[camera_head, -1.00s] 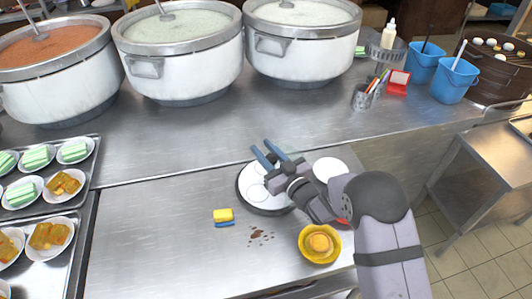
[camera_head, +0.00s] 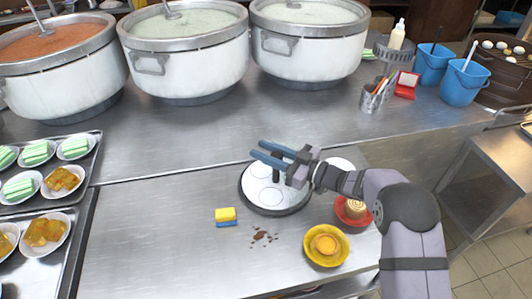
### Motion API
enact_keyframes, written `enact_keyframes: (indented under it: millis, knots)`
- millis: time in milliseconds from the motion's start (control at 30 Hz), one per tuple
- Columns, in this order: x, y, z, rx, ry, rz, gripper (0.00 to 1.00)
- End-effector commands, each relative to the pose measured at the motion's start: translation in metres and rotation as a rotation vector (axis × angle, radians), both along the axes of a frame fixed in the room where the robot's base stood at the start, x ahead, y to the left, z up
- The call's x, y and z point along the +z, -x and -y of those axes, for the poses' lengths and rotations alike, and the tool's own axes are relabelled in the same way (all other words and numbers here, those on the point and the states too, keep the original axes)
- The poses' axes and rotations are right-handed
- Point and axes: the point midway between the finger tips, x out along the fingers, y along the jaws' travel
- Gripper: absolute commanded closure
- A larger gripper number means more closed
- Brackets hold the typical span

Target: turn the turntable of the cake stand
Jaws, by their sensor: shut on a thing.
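The cake stand's turntable (camera_head: 272,202) is a round white disc with a dark rim and faint circles on top, lying on the steel counter. My gripper (camera_head: 268,152) reaches in from the right above its far part, with blue fingers pointing left. The fingers are shut on a short dark upright peg (camera_head: 277,174) standing at the turntable. The fingers and wrist hide part of the disc's far right side.
A yellow sponge (camera_head: 226,215) and brown crumbs (camera_head: 262,236) lie left and in front. A yellow plate (camera_head: 326,246) and a red plate (camera_head: 352,211) with food sit near my arm.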

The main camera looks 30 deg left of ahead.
Motion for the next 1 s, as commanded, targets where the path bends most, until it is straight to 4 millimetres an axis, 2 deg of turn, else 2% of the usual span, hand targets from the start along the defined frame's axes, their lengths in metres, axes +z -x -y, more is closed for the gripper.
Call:
enact_keyframes:
  millis: [600, 1000]
  knots:
    - [-0.002, 0.011, 0.002, 0.301, -0.004, 0.002, 1.00]
    - [-0.001, 0.016, 0.004, 0.430, -0.004, 0.001, 1.00]
